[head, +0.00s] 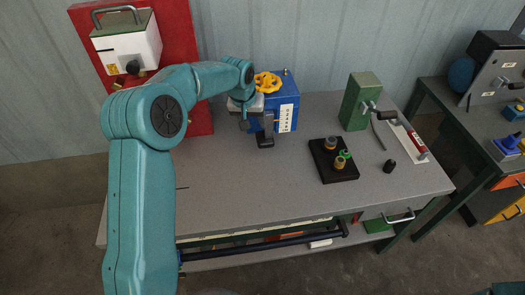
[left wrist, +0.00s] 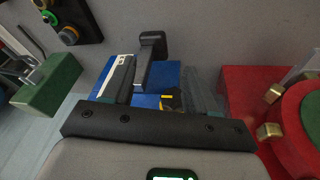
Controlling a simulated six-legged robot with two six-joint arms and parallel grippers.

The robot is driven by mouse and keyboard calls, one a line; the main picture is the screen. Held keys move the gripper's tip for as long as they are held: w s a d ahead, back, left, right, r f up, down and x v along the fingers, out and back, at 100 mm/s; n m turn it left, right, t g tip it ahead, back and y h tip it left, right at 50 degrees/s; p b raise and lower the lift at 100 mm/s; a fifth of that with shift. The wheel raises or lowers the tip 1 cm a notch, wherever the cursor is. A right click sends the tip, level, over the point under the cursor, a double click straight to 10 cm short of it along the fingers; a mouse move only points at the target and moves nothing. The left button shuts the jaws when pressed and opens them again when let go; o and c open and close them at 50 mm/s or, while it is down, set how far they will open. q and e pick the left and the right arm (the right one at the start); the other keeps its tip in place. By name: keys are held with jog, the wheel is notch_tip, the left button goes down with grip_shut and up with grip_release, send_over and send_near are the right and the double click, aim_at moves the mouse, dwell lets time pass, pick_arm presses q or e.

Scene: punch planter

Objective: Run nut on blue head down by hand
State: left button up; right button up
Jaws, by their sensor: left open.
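The blue head (head: 287,113) is a blue block with a white label strip, standing at the back of the grey bench. A yellow handwheel (head: 267,82) sits on its top. My left gripper (head: 250,112) is open at the left side of the blue head, partly hidden by my own wrist in the head view. In the left wrist view the blue head (left wrist: 165,76) shows between and beyond the open fingers (left wrist: 160,90). A black bracket (left wrist: 151,47) stands out from it, with a small yellow part beside it. I cannot make out the nut. My right gripper is not in view.
A red panel with a white box (head: 128,48) stands behind left. To the right are a green block (head: 361,101), a black plate (head: 333,161) with brass and green fittings, a black knob (head: 389,165) and a tray with a red tool. The bench front is clear.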

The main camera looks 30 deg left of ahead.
pick_arm(q)
jog(key=s+d+f+m+h, duration=0.1)
jog(key=s+d+f, duration=0.1)
jog(key=d+f, duration=0.3)
notch_tip(320, 180, down, 3)
jog(key=shift+d, duration=0.35)
jog(key=shift+s+r, duration=0.1)
